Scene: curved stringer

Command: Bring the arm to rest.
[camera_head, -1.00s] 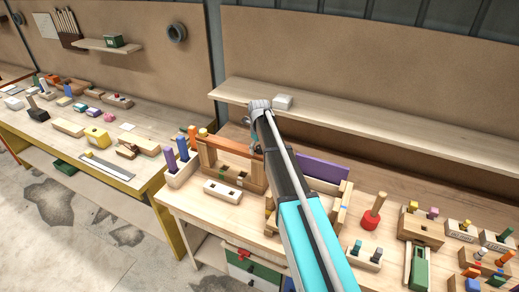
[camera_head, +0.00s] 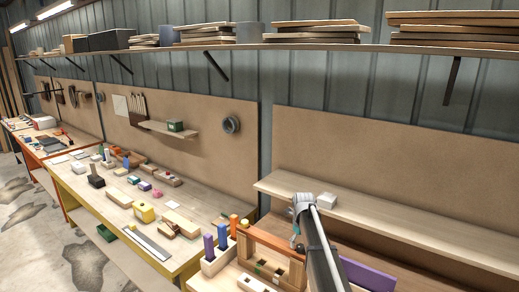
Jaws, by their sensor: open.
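My arm reaches up from the bottom edge, right of centre, over the near workbench (camera_head: 215,284). Its dark link runs up to a grey joint, which stands in front of the wooden shelf. My gripper itself does not show; it may be hidden behind or below that joint. I see nothing held.
A wooden rack (camera_head: 275,257) and a block with purple and orange pegs (camera_head: 219,262) stand close to the arm. The shelf (camera_head: 390,222) with a small white block (camera_head: 327,200) is behind it. A yellow-edged bench (camera_head: 184,270) with many blocks extends left. A loaded high shelf (camera_head: 300,39) runs above.

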